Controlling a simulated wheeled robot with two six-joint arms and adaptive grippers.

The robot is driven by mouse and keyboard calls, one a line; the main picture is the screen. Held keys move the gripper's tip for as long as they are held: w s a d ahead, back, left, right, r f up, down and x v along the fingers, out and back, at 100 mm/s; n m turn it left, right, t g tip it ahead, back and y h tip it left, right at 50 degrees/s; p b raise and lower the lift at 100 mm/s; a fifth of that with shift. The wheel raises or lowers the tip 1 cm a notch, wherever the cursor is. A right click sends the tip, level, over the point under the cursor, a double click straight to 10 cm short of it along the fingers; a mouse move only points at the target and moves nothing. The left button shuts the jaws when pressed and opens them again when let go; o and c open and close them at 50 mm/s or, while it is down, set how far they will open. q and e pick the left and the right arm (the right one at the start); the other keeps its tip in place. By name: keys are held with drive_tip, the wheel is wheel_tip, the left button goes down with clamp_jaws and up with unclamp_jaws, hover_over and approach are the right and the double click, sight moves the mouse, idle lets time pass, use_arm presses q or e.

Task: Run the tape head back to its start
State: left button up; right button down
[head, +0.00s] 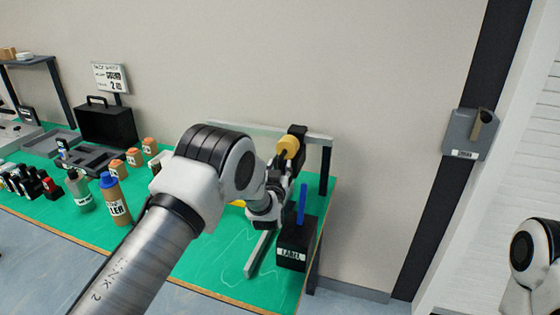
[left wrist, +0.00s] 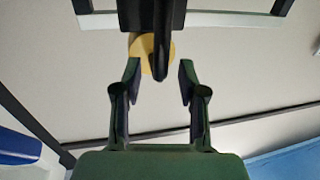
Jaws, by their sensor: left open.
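The tape head (head: 297,131) is a black block on a pale overhead rail (head: 318,137), close to the rail's right end. A yellow tape roll (head: 287,148) hangs on it. In the left wrist view, the tape head (left wrist: 150,14) is at the top centre, with a dark bar (left wrist: 162,55) reaching down from it beside the yellow roll (left wrist: 145,46). My left gripper (left wrist: 160,75) is open, its fingers on either side of the bar's lower end, with gaps showing. In the head view, my left gripper (head: 281,168) is just below the roll, partly hidden by my arm.
A black LABEL box (head: 294,246) with a blue item (head: 302,204) stands at the green table's (head: 215,283) right end. A grey bar (head: 257,252) lies beside it. Bottles (head: 115,200), orange-topped containers (head: 134,157) and a black case (head: 106,123) stand left. A grey wall holder (head: 470,133) is at right.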

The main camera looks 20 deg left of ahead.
use_arm(q)
drive_tip(key=shift+w+a+f, duration=0.15)
drive_tip(key=shift+w+f, duration=0.1)
drive_tip(key=shift+w, duration=0.4)
drive_tip(key=shift+w+a+f, duration=0.15)
drive_tip(key=shift+w+f, duration=0.05)
drive_tip(key=shift+w, duration=0.4)
drive_tip(key=shift+s+r, duration=0.15)
drive_tip(key=shift+s+d+r, duration=0.1)
drive_tip(key=shift+s+r, duration=0.05)
drive_tip(key=shift+c, duration=0.9)
clamp_jaws()
use_arm(e)
drive_tip(key=shift+w+r, duration=0.15)
drive_tip(key=shift+r, duration=0.05)
